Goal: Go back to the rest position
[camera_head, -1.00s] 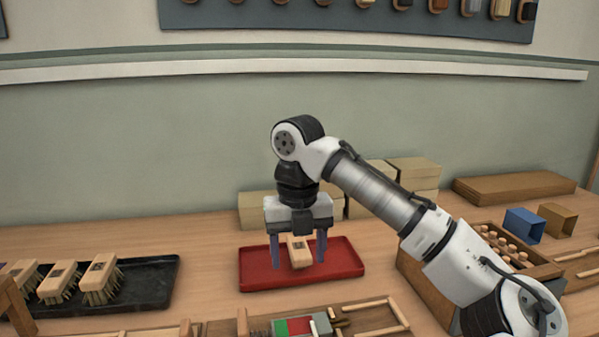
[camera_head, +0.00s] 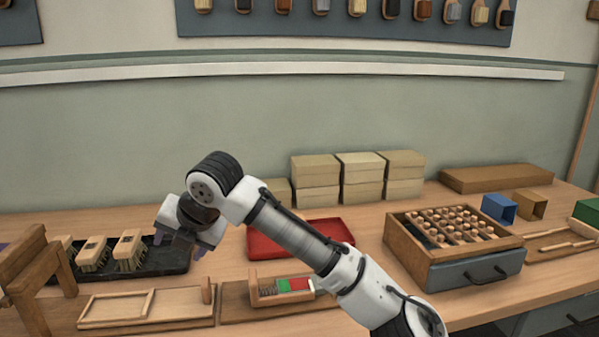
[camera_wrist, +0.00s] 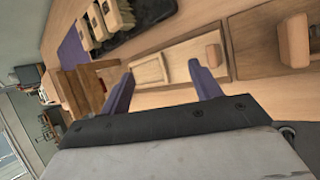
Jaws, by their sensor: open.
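My gripper (camera_head: 179,246) is open and empty, tilted above the bench at the left, in front of the black tray (camera_head: 178,262). In the wrist view its two purple fingers (camera_wrist: 160,72) stand wide apart with nothing between them. My forearm crosses in front of the red tray (camera_head: 262,242) and hides its middle, so I cannot see what lies there.
Brushes (camera_head: 129,251) lie on the black tray. A wooden frame (camera_head: 33,275) stands at far left. A wooden tray (camera_head: 118,308) and a jig with green and red blocks (camera_head: 293,285) lie in front. A drawer box (camera_head: 455,270) and stacked boxes (camera_head: 365,165) stand further right.

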